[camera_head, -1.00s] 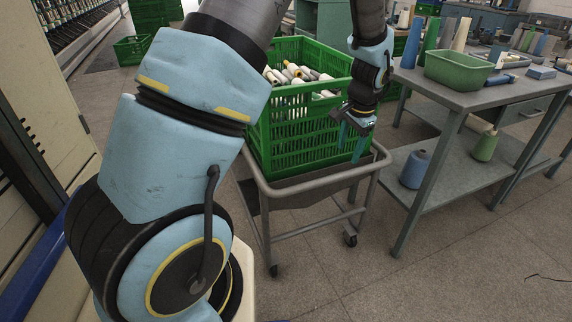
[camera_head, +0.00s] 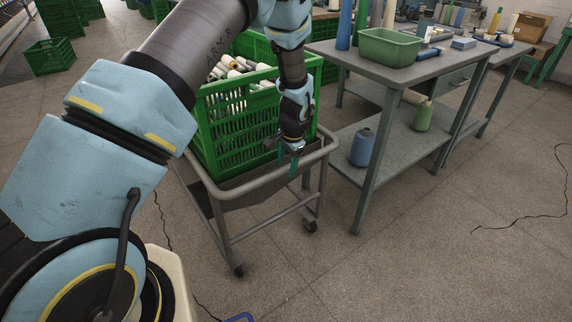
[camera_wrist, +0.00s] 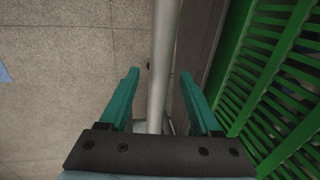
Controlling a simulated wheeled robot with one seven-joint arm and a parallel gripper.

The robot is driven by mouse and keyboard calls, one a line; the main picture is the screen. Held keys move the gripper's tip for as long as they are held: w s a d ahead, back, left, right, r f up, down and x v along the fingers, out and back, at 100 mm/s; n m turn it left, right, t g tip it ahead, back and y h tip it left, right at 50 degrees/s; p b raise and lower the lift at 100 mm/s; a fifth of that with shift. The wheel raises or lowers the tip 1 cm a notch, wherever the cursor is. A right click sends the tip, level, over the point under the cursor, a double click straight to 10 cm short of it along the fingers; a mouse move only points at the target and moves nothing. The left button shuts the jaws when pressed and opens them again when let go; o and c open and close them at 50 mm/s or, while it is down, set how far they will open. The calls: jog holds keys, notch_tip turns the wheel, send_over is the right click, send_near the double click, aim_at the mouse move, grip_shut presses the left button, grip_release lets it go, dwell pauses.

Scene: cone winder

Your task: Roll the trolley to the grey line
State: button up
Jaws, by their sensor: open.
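The trolley (camera_head: 245,186) is a grey tube frame on castors, standing upright on the floor in the head view. A green slatted crate (camera_head: 232,130) with several yarn cones and tubes sits in it. My gripper (camera_head: 290,160) points down at the trolley's right side rim. In the wrist view the open teal fingers (camera_wrist: 159,76) stand on either side of the trolley's grey rail (camera_wrist: 162,50), with gaps visible on both sides. The crate wall is to the right of the fingers.
A grey workbench (camera_head: 400,75) with a green tub (camera_head: 390,47) stands close to the trolley's right. A blue cone (camera_head: 362,147) and a green cone (camera_head: 422,116) are on its lower shelf. A black cable (camera_head: 535,217) lies on the open floor at right. Green crates are stacked at far left.

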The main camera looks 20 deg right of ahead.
jog(key=shift+f, duration=0.4)
grip_shut()
dwell(0.4)
dwell(0.8)
